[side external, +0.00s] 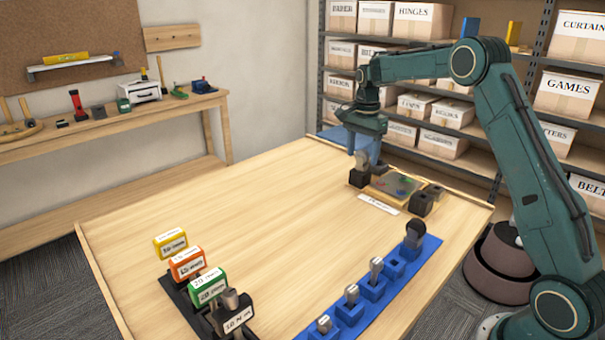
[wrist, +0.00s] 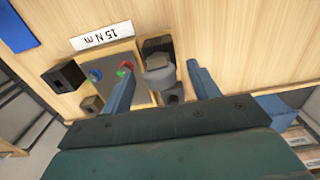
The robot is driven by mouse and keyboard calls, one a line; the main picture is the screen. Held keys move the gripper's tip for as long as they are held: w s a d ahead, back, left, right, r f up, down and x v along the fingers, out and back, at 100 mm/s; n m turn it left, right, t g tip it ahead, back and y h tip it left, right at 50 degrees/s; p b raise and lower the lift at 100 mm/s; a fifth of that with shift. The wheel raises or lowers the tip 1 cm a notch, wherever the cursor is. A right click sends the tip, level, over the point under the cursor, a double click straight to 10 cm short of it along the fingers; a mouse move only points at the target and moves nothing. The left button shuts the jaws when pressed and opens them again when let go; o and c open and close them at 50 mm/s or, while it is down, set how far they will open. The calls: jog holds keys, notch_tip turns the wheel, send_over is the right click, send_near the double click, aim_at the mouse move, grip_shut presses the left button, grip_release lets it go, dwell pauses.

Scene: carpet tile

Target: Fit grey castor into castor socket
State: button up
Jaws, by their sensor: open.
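A grey piece with a rounded head, seemingly the grey castor (side external: 362,160), is at a black block (side external: 358,180) on the far side of the table. In the wrist view the castor (wrist: 158,68) lies between the two blue fingers of my gripper (wrist: 163,88). The fingers stand apart, with a visible gap to the right one. In the side view my gripper (side external: 362,150) is low over the block and partly covers the castor. I cannot tell how deep the castor sits. No castor socket is clearly identifiable; a second black block (wrist: 65,76) has a dark opening.
A blue rack (side external: 340,333) at the front holds several grey pieces and one empty-looking holder (side external: 396,263). Coloured labelled blocks (side external: 188,263) stand front left. The table's middle is clear.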

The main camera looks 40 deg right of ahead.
notch_tip(320, 180, up, 10)
jog(key=shift+r, duration=0.25)
dwell(0.7)
jog(key=s+a+r+n+t, duration=0.1)
jog(key=s+a+r+n, duration=0.35)
jog(key=s+a, duration=0.3)
jog(key=s+a+r+n+t, duration=0.2)
jog(key=s+a+r+n, duration=0.25)
jog(key=s+a, duration=0.3)
jog(key=s+a+f+n+t, duration=0.1)
jog(key=s+a+f+n, duration=0.2)
jog(key=s, duration=0.6)
jog(key=s+a+f+n+t, duration=0.1)
jog(key=s+a+f+n, duration=0.2)
jog(key=s+f+n, duration=0.3)
jog(key=s, duration=0.3)
jog(key=shift+s+a+t, duration=0.2)
jog(key=shift+s+t, duration=0.1)
jog(key=shift+s, duration=0.05)
